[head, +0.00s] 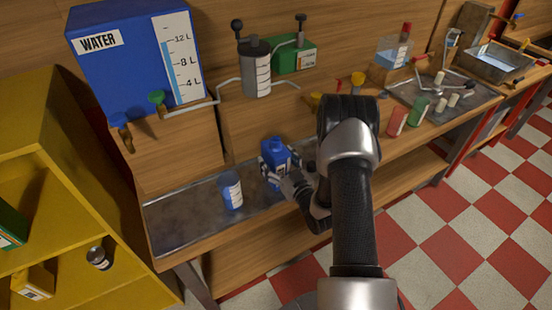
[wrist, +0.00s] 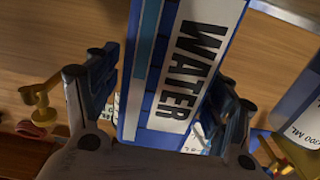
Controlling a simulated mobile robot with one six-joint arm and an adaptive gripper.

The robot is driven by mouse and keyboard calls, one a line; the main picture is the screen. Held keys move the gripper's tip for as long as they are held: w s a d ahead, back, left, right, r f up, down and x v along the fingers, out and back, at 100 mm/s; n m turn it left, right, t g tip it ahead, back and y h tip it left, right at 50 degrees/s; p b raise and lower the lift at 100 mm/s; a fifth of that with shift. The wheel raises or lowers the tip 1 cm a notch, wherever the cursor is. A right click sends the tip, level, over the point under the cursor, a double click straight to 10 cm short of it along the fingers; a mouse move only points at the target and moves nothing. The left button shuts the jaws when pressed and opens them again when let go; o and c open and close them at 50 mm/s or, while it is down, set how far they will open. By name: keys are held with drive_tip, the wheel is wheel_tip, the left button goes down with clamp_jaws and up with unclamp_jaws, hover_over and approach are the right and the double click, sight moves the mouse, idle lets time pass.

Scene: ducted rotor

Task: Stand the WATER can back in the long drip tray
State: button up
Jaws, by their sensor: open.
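The WATER can (head: 276,151) is a blue can with a neck on top, and it looks upright in the head view. In the wrist view its white label (wrist: 185,75) reading WATER fills the middle. My gripper (head: 279,166) is open around the can, with one finger on each side of it; the wrist view also shows my gripper (wrist: 166,88) this way. The long drip tray (head: 180,222) is the dark metal strip along the bench front. The can's base is hidden by my gripper, so I cannot tell whether it rests on the tray.
A clear blue measuring beaker (head: 231,190) stands on the tray left of the can. A big blue WATER tank (head: 135,60) with taps is behind. A grey cylinder (head: 256,68) and green box (head: 294,56) stand further back. A yellow shelf (head: 60,180) is at left.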

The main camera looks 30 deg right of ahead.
drive_tip(key=s, duration=1.1)
drive_tip(key=shift+s+d, duration=0.2)
drive_tip(key=shift+r, duration=0.1)
